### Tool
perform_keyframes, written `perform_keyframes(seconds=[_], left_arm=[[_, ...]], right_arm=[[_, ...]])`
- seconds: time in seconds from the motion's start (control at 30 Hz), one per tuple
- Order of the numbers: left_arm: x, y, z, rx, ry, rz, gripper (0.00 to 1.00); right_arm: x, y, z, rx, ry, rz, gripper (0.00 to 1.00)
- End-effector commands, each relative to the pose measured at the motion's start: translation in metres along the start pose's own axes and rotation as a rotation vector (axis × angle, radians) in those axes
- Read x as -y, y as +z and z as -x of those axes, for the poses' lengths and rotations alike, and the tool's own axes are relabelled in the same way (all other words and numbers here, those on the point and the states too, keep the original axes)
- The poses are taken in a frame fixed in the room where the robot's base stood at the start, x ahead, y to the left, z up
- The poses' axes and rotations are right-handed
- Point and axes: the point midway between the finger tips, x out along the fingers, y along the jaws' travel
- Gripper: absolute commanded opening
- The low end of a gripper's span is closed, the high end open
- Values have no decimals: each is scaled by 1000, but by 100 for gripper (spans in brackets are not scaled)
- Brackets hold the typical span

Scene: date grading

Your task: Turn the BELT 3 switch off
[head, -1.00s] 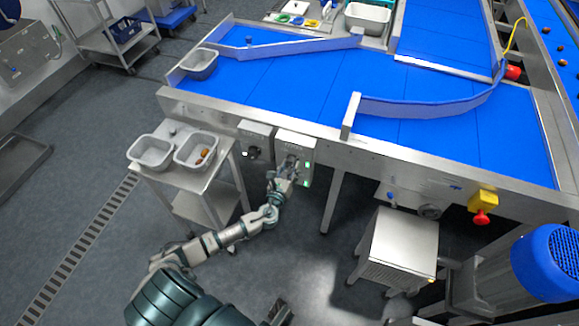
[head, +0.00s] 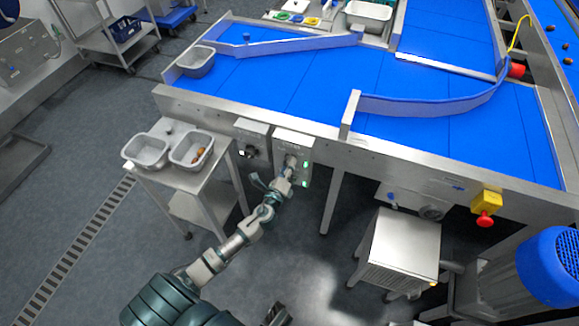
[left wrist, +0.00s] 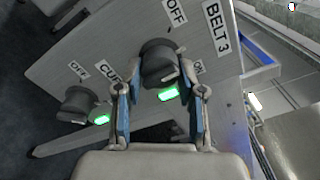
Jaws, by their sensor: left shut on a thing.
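The BELT 3 switch is a dark round knob (left wrist: 160,62) on a grey panel in the left wrist view. A green lamp (left wrist: 169,94) glows by the knob. My left gripper (left wrist: 162,88) has its two fingers on either side of the knob and is shut on it. The fingers partly hide the knob, so I cannot tell exactly where it points. In the head view, my left gripper (head: 287,168) is at the switch box (head: 304,146). A dark shape at the bottom, apparently my right gripper (head: 277,314), is small and unclear.
A steel cart (head: 166,179) with two grey bins stands left of the boxes. The blue belt (head: 300,85) lies above. A red stop button (head: 485,220) is at the right.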

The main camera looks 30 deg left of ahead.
Motion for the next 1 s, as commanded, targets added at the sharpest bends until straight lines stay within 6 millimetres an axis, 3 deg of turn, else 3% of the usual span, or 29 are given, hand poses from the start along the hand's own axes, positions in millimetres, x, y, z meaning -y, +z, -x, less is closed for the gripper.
perform_keyframes(seconds=[0.4, 1.0], left_arm=[[1, 2, 0, 6, 2, 393, 4], [1, 2, 0, 4, 4, 732, 4]], right_arm=[[2, -15, -4, -76, -5, 1, 40], [1, -5, -2, -21, -2, 0, 40]])
